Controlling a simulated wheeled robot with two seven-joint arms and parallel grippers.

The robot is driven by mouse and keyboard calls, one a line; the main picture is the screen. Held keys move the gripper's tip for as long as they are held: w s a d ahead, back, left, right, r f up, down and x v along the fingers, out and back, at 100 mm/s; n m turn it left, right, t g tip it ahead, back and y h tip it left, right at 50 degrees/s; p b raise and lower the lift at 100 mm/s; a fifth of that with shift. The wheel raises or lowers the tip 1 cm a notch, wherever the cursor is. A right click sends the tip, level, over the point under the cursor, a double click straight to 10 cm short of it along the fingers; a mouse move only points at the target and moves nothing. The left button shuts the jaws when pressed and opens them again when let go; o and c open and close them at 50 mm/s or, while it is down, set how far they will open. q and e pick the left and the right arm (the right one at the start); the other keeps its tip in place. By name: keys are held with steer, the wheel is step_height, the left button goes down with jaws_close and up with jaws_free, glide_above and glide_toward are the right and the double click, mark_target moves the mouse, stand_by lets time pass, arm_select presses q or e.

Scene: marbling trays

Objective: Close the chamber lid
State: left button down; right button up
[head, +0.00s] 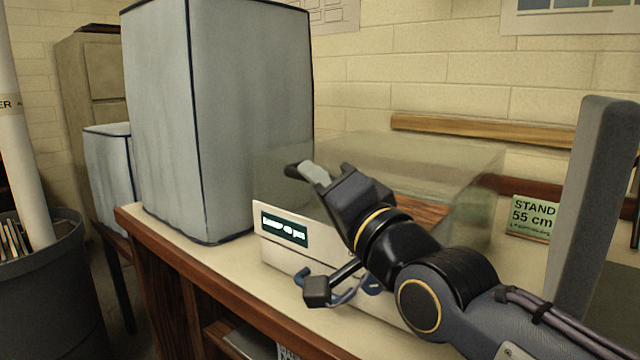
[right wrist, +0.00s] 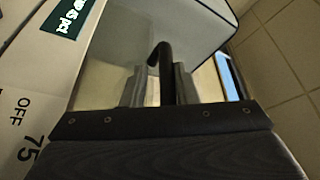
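The chamber is a low box with see-through upper walls (head: 350,146) and a pale front panel (head: 275,252) on the table. I cannot tell the lid apart clearly or see how far it is open. My right gripper (head: 308,172) is over the chamber's front left part. A dark bar, seemingly a handle, (head: 294,169) is at its fingertips. In the right wrist view this dark bar (right wrist: 166,68) stands between the two grey fingers (right wrist: 158,86), with a narrow gap on the left side. My left gripper is not in view.
A tall grey-blue covered box (head: 250,110) stands close to the chamber's left. A green STAND 55 cm sign (head: 532,218) and a grey upright post (head: 594,190) are at right. A dark bin (head: 45,290) is at far left. The table's front edge (head: 220,290) is near.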

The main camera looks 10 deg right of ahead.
steer(key=v, duration=0.7)
steer(key=shift+s+d+p, duration=0.15)
steer(key=shift+s+p, duration=0.2)
steer(key=shift+s, duration=0.05)
